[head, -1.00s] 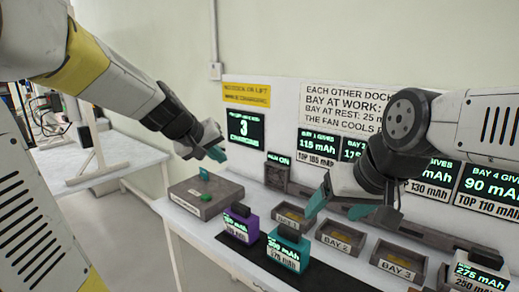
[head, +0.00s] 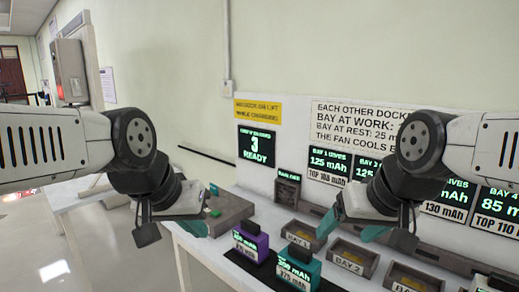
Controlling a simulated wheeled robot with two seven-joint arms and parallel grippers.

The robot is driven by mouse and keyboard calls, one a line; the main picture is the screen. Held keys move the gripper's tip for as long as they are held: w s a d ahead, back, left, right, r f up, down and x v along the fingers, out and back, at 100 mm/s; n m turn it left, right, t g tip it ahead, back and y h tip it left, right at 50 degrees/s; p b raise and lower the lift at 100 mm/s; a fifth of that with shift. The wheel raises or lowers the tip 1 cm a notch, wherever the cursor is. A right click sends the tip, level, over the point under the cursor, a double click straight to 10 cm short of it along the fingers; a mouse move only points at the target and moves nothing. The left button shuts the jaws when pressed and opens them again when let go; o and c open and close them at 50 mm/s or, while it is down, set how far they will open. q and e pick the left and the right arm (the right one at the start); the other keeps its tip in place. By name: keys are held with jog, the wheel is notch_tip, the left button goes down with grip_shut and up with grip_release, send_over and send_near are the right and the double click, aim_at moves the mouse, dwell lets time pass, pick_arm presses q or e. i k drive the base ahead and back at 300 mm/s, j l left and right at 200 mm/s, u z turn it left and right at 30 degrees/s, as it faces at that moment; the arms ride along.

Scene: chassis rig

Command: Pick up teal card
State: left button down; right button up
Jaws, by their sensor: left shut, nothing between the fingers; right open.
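The teal card (head: 314,268) is an upright teal block with a dark top, a green-lit display and a label reading 275 mAh. It stands at the front of the bench, right of a similar purple card (head: 262,246). My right gripper (head: 350,228) is open and empty, above and to the right of the teal card, over the bays. My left gripper (head: 170,230) is shut and empty, left of the grey box and well away from the teal card.
A grey box (head: 228,218) with a green button sits left of the cards. Bay 1 (head: 300,233), Bay 2 (head: 352,259) and another bay line the bench behind and right. A white card (head: 490,284) is cut off lower right. A wall display (head: 257,146) reads 3 READY.

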aim_at(213, 188)
jog(key=u, duration=0.55)
jog(key=z, duration=0.25)
jog(key=i+j+z, duration=0.2)
jog(key=j+z, duration=0.15)
jog(key=i+j+z, duration=0.15)
jog(key=j+z, duration=0.2)
jog(key=i+j, duration=0.15)
jog(key=j, duration=0.3)
jog(key=i+j+z, duration=0.1)
jog(key=j, duration=0.4)
jog(key=i+j, duration=0.15)
jog(key=j, duration=0.3)
jog(key=i+j+z, duration=0.1)
jog(key=j, duration=0.4)
jog(key=i+j, duration=0.1)
jog(key=j, duration=0.4)
jog(key=i+j+z, duration=0.15)
jog(key=j, duration=0.35)
